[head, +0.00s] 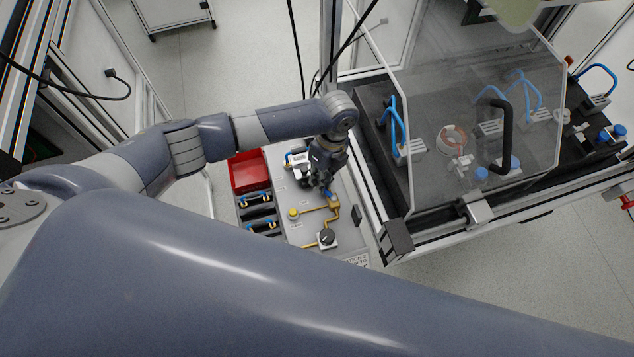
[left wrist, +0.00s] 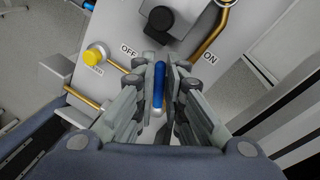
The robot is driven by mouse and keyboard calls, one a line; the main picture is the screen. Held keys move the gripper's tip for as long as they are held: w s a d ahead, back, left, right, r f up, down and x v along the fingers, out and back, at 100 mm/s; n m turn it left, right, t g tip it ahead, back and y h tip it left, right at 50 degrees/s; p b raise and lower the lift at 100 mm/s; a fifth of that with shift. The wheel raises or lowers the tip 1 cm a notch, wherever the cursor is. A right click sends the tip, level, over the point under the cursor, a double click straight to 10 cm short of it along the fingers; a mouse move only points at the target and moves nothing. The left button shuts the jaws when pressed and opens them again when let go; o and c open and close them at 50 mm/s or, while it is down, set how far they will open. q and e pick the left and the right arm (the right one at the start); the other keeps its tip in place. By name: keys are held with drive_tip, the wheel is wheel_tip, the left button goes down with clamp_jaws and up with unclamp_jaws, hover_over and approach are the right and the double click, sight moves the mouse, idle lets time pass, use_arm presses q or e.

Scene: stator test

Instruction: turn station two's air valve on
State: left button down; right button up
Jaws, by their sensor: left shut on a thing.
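The air valve's blue lever (left wrist: 158,85) stands between the two fingers of my left gripper (left wrist: 160,88) in the left wrist view. The fingers are shut on it from both sides. The lever lies between the printed words OFF on the left and ON on the right; its pivot is hidden by the fingers. In the head view my left gripper (head: 327,188) is over the station panel (head: 352,232), at the upper end of the brass pipe (head: 334,212). The lever is mostly covered by the gripper there. My right gripper is not in view.
On the panel are a yellow button (head: 293,213) and a black knob (head: 327,237). A red bin (head: 248,171) and several tools in black slots lie left of it. A clear-guarded test fixture with a black handle (head: 501,137) stands close on the right.

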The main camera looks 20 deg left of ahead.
use_arm(q)
drive_tip(key=m, duration=0.1)
drive_tip(key=w+d+m, duration=0.1)
drive_tip(key=m, duration=0.1)
drive_tip(key=shift+w+d+y+b, duration=0.1)
drive_tip(key=shift+w+y+b, duration=0.05)
drive_tip(key=shift+y+b, duration=0.2)
drive_tip(key=shift+w+d+m+t, duration=0.15)
drive_tip(key=shift+d+m+t, duration=0.1)
drive_tip(key=shift+m, duration=0.45)
drive_tip(key=shift+w+d+m+t, duration=0.15)
drive_tip(key=shift+d+m, duration=0.05)
drive_tip(key=shift+m, duration=0.5)
drive_tip(key=c, duration=1.7)
unclamp_jaws()
drive_tip(key=shift+o, duration=0.2)
drive_tip(key=shift+r, duration=0.1)
drive_tip(key=shift+s, duration=0.1)
